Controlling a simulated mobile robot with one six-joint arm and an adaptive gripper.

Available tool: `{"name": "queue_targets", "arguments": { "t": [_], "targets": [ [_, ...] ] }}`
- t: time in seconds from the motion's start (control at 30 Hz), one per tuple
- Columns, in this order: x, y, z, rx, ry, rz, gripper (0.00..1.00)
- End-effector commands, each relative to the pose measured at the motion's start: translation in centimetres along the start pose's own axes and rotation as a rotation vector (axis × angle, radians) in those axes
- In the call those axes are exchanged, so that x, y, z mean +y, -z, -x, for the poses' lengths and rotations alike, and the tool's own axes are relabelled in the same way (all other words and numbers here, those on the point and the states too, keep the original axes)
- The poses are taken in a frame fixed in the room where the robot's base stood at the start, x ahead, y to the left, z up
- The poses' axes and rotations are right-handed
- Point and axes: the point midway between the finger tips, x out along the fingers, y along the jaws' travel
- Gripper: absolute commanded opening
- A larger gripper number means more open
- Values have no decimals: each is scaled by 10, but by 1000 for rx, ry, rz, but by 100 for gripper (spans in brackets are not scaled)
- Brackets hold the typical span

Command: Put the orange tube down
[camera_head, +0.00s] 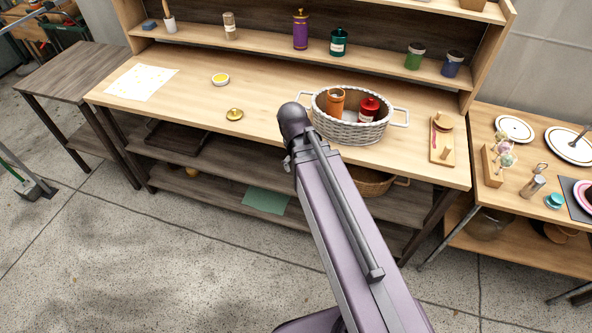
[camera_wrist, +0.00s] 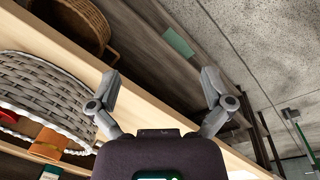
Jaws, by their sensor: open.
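The orange tube (camera_head: 335,101) stands in a white wicker basket (camera_head: 349,132) on the wooden counter, beside a red jar (camera_head: 368,109). In the wrist view, part of the orange tube (camera_wrist: 48,143) shows past the rim of the basket (camera_wrist: 42,88) at the left. My gripper (camera_wrist: 160,82) is open, with its two fingers wide apart and nothing between them. It is near the counter's front edge, to the side of the basket and apart from the tube. In the head view, my arm hides the gripper.
A gold lid (camera_head: 234,114), a yellow bowl (camera_head: 220,79) and a paper sheet (camera_head: 142,82) lie on the counter left of the basket. A wooden board (camera_head: 442,152) lies to its right. A brown basket (camera_head: 370,182) is on the shelf below. Jars line the raised shelf behind.

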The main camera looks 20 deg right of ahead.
Motion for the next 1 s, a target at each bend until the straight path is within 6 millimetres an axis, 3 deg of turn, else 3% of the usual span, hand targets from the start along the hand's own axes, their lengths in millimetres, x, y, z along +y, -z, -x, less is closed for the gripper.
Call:
{"name": "queue_targets", "arguments": {
  "t": [0.03, 0.23, 1.0],
  "targets": [
    [-7, -10, 0, 1, 35, -54, 100],
    [-23, -22, 1, -3, 118, -187, 100],
    [-24, -22, 1, -4, 126, -202, 100]
  ]
}}
